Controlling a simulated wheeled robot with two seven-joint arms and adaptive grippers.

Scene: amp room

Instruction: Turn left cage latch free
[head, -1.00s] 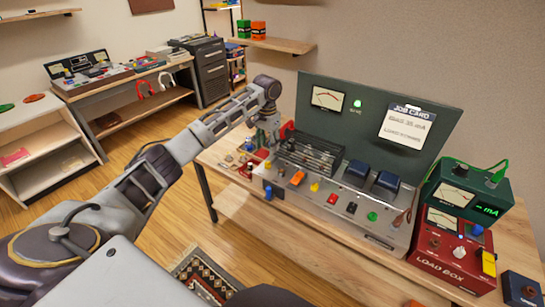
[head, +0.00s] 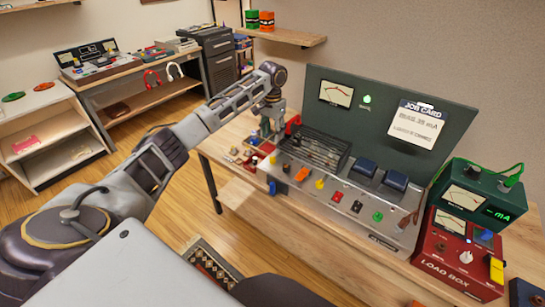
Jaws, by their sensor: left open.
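A dark, slotted cage (head: 318,148) sits at the back left of the grey amp chassis (head: 340,205) on the wooden bench. My left gripper (head: 272,130) points down just left of the cage's left end and is open. A red part (head: 293,124) shows right beside the gripper, at the cage's far left corner. The left latch is too small, or hidden by the gripper, to make out. I cannot tell whether the fingers touch anything. My right gripper is not in view.
A dark green panel (head: 380,95) with a meter and job card (head: 416,125) stands behind the chassis. A red load box (head: 460,255) and green meter box (head: 480,205) are at right. Small loose parts (head: 250,160) lie left of the chassis. Coloured controls line its front.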

